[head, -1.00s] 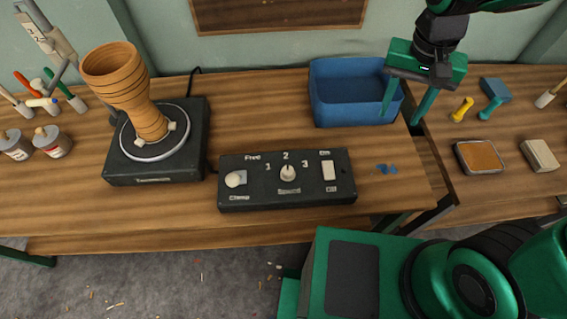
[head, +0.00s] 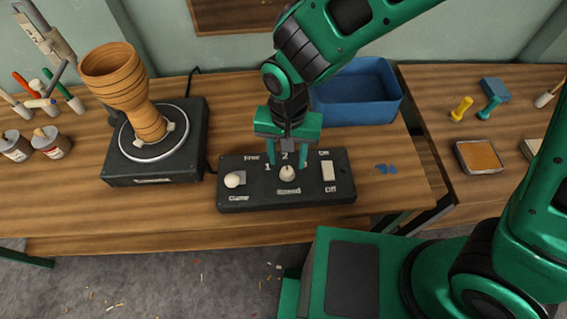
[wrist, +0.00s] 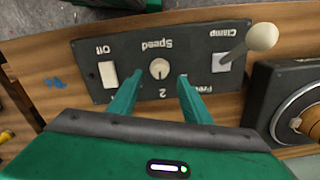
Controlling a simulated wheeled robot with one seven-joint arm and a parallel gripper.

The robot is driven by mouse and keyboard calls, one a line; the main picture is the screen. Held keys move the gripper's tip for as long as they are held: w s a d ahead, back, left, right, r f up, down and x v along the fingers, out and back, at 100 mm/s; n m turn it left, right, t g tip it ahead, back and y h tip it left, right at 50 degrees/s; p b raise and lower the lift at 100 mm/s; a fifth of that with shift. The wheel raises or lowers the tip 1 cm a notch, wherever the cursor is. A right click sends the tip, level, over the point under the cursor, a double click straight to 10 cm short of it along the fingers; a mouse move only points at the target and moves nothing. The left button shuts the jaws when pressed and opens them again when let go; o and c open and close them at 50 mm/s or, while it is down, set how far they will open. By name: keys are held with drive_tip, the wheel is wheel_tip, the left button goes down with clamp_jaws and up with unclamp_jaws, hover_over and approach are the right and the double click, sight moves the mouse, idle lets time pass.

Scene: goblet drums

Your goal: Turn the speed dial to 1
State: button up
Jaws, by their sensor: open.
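The speed dial (head: 287,173) is a small round cream knob in the middle of a black control box (head: 322,197). The numbers 1, 2 and 3 stand around it, and its mark appears to point toward 2. In the wrist view the dial (wrist: 159,68) lies between and just beyond my fingertips. My gripper (head: 289,162) is open and empty, pointing down over the box, its two green fingers on either side of the dial. I cannot tell how high the fingertips are above the panel. My fingers hide the 3 and part of the labels.
On the box, a clamp lever (head: 234,180) with a round knob is at left and a white on/off switch (head: 328,171) at right. A wooden goblet drum (head: 125,88) stands on a turntable (head: 162,150). A blue bin (head: 357,95) is behind my gripper.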

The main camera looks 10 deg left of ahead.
sight(287, 171)
drive_tip(key=shift+f, duration=2.7)
